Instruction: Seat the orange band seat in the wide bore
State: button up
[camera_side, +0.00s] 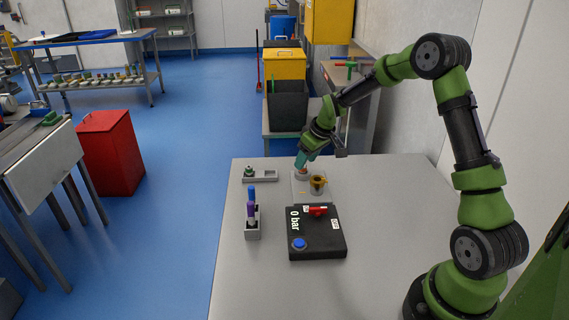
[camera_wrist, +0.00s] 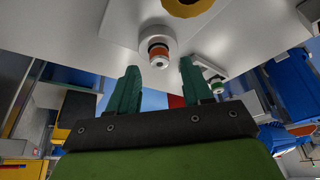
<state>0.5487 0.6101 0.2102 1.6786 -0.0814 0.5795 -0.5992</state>
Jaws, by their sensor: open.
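The orange band seat (camera_wrist: 159,50), a small stepped piece with an orange band and a pale tip, stands out of the mouth of a round white boss (camera_wrist: 146,36) in the wrist view. How deep it sits in the bore is hidden. My gripper (camera_wrist: 158,72) is open, its two green fingers apart with the seat ahead of the gap and nothing held between them. In the side view my gripper (camera_side: 301,163) is just above the white boss (camera_side: 301,174) at the far part of the table, and its fingers hide most of the seat.
A cup with a yellow-brown ring (camera_side: 317,184) stands close right of the boss. A grey holder with a green-banded piece (camera_side: 249,172) is to the left. A rack with blue and purple pieces (camera_side: 252,228) and a black "0 bar" box (camera_side: 318,242) stand nearer. The table's right side is clear.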

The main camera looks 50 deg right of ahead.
jog(key=s+a+r, duration=0.4)
jog(key=r, duration=0.3)
jog(key=s+a+r, duration=0.3)
jog(key=s+r, duration=0.1)
jog(key=r, duration=0.4)
jog(key=s+a+r+m+t+y, duration=0.1)
jog(key=s+a+m, duration=0.1)
jog(key=s+a, duration=0.4)
jog(key=s+a+r+m+t+y, duration=0.1)
jog(key=s+a+r+m, duration=0.1)
jog(key=s+a, duration=0.5)
jog(key=s, duration=0.5)
jog(key=shift+a+r+t, duration=0.15)
jog(key=shift+a+t, duration=0.1)
jog(key=shift+t, duration=0.05)
